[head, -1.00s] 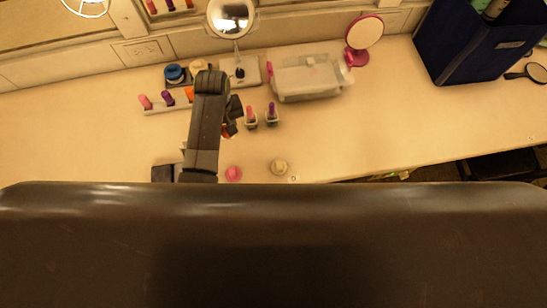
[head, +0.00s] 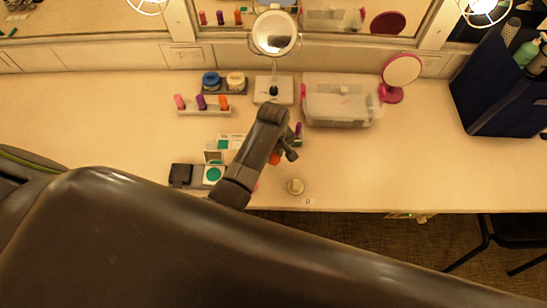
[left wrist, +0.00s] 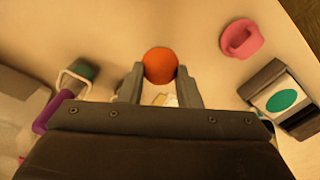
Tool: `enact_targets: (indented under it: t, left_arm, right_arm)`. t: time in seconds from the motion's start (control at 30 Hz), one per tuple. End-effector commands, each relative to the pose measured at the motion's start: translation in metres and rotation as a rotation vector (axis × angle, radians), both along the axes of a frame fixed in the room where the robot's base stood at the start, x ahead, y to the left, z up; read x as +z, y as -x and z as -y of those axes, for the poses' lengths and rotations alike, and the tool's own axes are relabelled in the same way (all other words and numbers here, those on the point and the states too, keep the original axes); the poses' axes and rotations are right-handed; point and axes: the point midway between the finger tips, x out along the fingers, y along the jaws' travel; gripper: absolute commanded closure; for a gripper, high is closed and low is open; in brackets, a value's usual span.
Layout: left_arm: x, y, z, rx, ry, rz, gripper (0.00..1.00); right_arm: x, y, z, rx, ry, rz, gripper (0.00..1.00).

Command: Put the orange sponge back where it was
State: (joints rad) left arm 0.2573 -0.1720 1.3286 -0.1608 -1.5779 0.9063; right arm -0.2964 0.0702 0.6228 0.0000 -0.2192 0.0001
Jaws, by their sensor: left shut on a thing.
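The orange sponge (left wrist: 160,64) is round and sits between the two fingers of my left gripper (left wrist: 160,84) in the left wrist view. The fingers are shut on its sides. In the head view a bit of the orange sponge (head: 275,158) shows beside my left gripper (head: 283,152), over the middle of the counter. The wrist hides most of it there. I cannot tell how high it is above the counter. My right gripper is not in view.
A compact with a green disc (head: 214,174), a cream knob-like item (head: 295,186) and a purple lipstick (head: 298,130) surround the gripper. A pink item (left wrist: 243,38) lies near it. Behind stand a round mirror (head: 275,33) and a clear box (head: 341,102).

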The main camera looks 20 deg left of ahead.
Motion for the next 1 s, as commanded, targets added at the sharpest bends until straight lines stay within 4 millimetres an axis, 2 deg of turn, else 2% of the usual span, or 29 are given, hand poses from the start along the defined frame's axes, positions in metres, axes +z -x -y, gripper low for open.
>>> enact_targets:
  t: [0.1,0.27,0.7,0.73,0.8,0.9,1.0]
  left_arm:
    - [-0.017,0.001,-0.001,0.000,-0.002,-0.004,0.88]
    - [-0.032,0.001,-0.001,0.000,-0.001,-0.003,0.88]
    - [-0.038,0.001,0.000,0.000,0.000,-0.001,0.88]
    - [-0.037,0.001,0.000,0.000,0.000,-0.001,0.67]
    - [-0.037,0.001,0.000,0.000,0.000,-0.001,0.58]
    - [-0.037,0.001,0.000,0.000,0.000,-0.001,0.48]
    - [-0.037,0.001,0.000,0.000,0.000,-0.001,0.48]
  right_arm:
    - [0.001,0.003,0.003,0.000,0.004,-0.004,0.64]
    - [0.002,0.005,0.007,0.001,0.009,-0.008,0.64]
    - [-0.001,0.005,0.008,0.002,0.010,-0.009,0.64]
    - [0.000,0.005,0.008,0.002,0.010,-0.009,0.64]
    - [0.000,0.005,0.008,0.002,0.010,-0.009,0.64]
    - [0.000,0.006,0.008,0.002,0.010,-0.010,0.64]
    - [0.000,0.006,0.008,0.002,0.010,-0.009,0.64]
